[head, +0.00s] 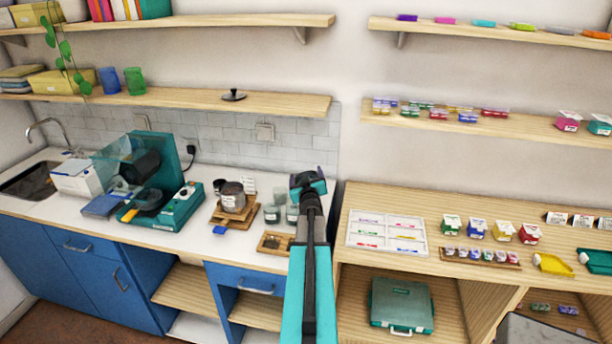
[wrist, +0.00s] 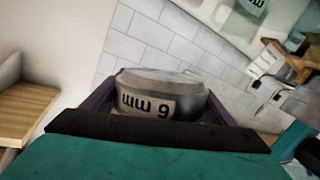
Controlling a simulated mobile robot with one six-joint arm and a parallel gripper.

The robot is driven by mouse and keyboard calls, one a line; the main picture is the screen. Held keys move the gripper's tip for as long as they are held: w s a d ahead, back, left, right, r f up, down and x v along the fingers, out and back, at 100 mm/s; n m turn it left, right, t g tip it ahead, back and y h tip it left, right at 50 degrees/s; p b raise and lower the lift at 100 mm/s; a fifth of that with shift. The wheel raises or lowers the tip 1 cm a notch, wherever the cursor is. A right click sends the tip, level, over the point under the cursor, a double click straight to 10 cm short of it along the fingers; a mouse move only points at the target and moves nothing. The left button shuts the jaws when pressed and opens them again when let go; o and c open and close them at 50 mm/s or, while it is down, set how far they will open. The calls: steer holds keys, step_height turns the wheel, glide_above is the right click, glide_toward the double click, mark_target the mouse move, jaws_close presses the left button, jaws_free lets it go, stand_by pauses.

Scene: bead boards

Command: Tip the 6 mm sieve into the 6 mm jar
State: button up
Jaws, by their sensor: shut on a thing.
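My gripper (head: 308,181) is raised over the right end of the white counter, its arm reaching up from the bottom of the head view. In the wrist view my gripper (wrist: 160,110) is shut on a round grey metal sieve (wrist: 165,92). The sieve's label reads 6 mm and appears upside down in that view. The head view hardly shows the sieve behind the gripper, and its contents are hidden. Several glass jars stand on the counter just left of the gripper, including a front jar (head: 271,214) and another jar (head: 292,214). Their labels are too small to read.
A grey sieve stack (head: 233,199) stands on a wooden stand left of the jars. A shallow wooden tray (head: 275,243) lies at the counter's front edge. A teal machine (head: 180,207) stands farther left. A wooden shelf unit (head: 352,197) adjoins the counter on the right.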

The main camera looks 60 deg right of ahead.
steer(key=shift+f+n, duration=0.5)
stand_by(0.4)
steer(key=shift+w+a+f+n+h+b, duration=0.1)
steer(key=shift+f+n+h+b, duration=0.2)
steer(key=shift+f+n+b, duration=0.4)
steer(key=shift+r, duration=0.1)
steer(key=shift+w+a+r+n+t+h+b, duration=0.2)
steer(key=shift+n+b, duration=0.45)
steer(key=shift+b, duration=1.15)
steer(key=shift+a+r+n+t+h+b, duration=0.2)
steer(key=shift+n+b, duration=0.45)
steer(key=shift+b, duration=1.15)
steer(key=shift+w+a+r+n+h+b, duration=0.1)
steer(key=shift+n+h+b, duration=0.05)
steer(key=shift+n+b, duration=0.45)
steer(key=shift+w+r+n+h+b, duration=0.15)
steer(key=shift+n+b, duration=0.25)
steer(key=shift+b, duration=0.35)
steer(key=shift+a+n+t+b, duration=0.15)
steer(key=shift+n+t+b, duration=0.25)
steer(key=shift+n+b, duration=0.2)
steer(key=shift+w+r, duration=0.1)
steer(key=shift+a+b, duration=0.2)
steer(key=shift+b, duration=0.45)
steer(key=shift+w+a+n+t+b, duration=0.15)
steer(key=shift+a+n+t+b, duration=0.15)
steer(key=shift+n+b, duration=1.05)
